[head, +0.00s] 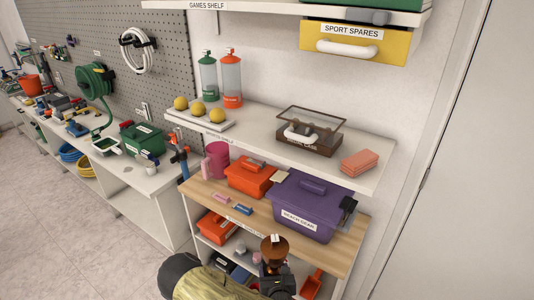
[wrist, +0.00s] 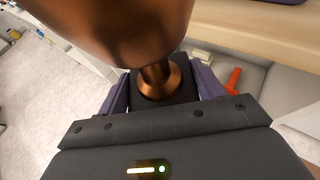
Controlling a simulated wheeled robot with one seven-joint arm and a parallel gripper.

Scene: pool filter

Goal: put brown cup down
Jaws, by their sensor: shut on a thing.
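My gripper (head: 274,274) is shut on the brown cup (head: 274,246) and holds it in front of the wooden-topped shelf unit, near the bottom of the head view. In the wrist view the cup (wrist: 115,25) fills the top left, with its shiny copper-brown bowl close to the camera. Its narrow stem and flared part sit between the purple fingers of my gripper (wrist: 160,88). The tips and the exact contact are partly hidden by the cup.
The wooden top (head: 333,244) holds a purple beach gear box (head: 308,207), an orange box (head: 250,178), a pink cup (head: 217,160) and small pink and blue items. An orange scoop (head: 313,284) and orange bin (head: 216,226) are below. Bare wood shows along the front.

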